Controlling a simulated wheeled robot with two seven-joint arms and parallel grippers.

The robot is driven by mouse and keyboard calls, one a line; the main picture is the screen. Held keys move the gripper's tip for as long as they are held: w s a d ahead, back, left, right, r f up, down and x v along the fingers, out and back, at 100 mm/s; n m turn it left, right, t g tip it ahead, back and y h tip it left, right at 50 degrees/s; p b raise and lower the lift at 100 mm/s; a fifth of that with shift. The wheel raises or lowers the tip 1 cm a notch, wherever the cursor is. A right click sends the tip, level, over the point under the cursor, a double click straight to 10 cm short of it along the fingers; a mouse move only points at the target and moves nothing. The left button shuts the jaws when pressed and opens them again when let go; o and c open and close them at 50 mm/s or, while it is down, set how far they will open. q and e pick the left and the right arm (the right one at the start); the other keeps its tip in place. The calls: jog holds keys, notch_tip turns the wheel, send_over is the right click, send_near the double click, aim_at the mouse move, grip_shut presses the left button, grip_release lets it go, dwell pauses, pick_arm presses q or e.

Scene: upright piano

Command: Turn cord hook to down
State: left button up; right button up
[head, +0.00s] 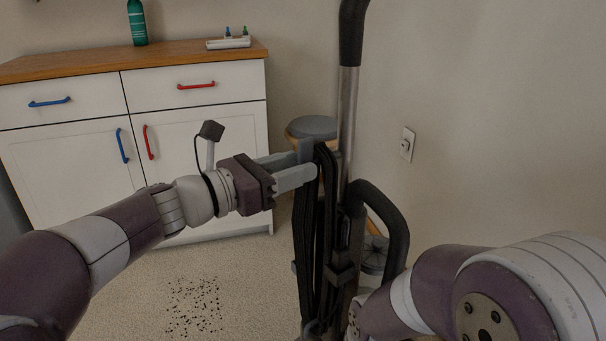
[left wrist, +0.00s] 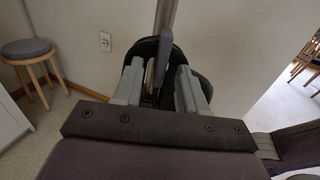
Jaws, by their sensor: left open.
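An upright vacuum cleaner (head: 348,105) stands in the middle of the head view, with black cord (head: 308,230) hanging in long loops down its side. My left gripper (head: 308,163) is open at the top of the cord. In the left wrist view, its two fingers (left wrist: 160,85) stand on either side of the cord top and hook area. I cannot tell whether they touch. My right gripper is not visible.
A white cabinet (head: 195,120) with a wooden top stands at the back left. A round stool (head: 312,127) is behind the vacuum, near a wall outlet (head: 407,144). Dark specks (head: 195,305) lie on the floor. My right arm fills the lower right, close to the vacuum.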

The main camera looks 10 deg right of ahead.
pick_arm(q)
jog(key=shift+x, duration=1.25)
grip_shut()
